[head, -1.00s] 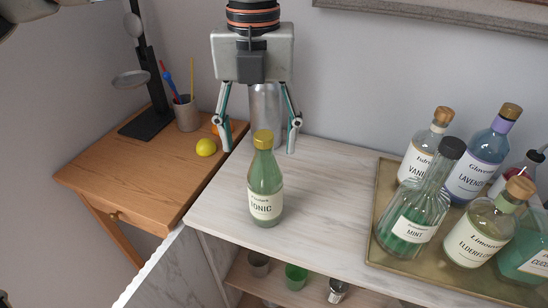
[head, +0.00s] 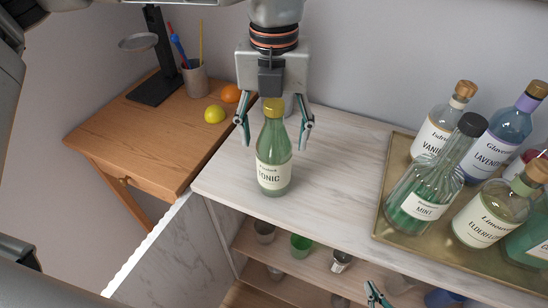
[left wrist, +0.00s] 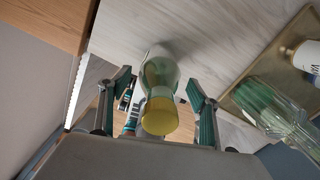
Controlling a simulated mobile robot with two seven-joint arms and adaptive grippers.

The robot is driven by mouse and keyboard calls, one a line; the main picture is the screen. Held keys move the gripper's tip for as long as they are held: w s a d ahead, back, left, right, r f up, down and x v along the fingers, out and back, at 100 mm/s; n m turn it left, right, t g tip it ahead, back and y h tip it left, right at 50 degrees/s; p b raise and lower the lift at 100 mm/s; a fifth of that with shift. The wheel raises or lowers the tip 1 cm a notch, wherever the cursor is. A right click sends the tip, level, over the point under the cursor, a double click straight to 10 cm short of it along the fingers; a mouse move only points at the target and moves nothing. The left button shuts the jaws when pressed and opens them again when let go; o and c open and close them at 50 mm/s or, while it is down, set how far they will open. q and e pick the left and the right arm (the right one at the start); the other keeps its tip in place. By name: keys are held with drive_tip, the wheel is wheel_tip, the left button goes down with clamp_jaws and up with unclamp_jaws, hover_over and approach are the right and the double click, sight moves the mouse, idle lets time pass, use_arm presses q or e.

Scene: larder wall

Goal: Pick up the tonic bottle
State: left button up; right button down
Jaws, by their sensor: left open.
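The green tonic bottle (head: 274,155) with a gold cap stands upright on the pale marble counter (head: 330,185), near its left end. My left gripper (head: 274,141) is open above it, one finger on each side of the bottle's upper part. In the left wrist view the gold cap (left wrist: 160,116) is close to the palm, and the bottle body lies between the parted fingers (left wrist: 160,80) with gaps visible. My right gripper (head: 375,294) shows only as a teal finger part at the bottom edge, in front of the shelves; its jaws cannot be made out.
A brass tray (head: 388,190) with several bottles, including the mint bottle (head: 424,190), stands to the right. A wooden side table (head: 140,135) at left holds a lemon (head: 214,114), an orange (head: 230,93) and a pen cup (head: 195,80). Counter between bottle and tray is clear.

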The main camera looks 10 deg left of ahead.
use_arm(q)
drive_tip(key=shift+r, duration=0.1)
clamp_jaws()
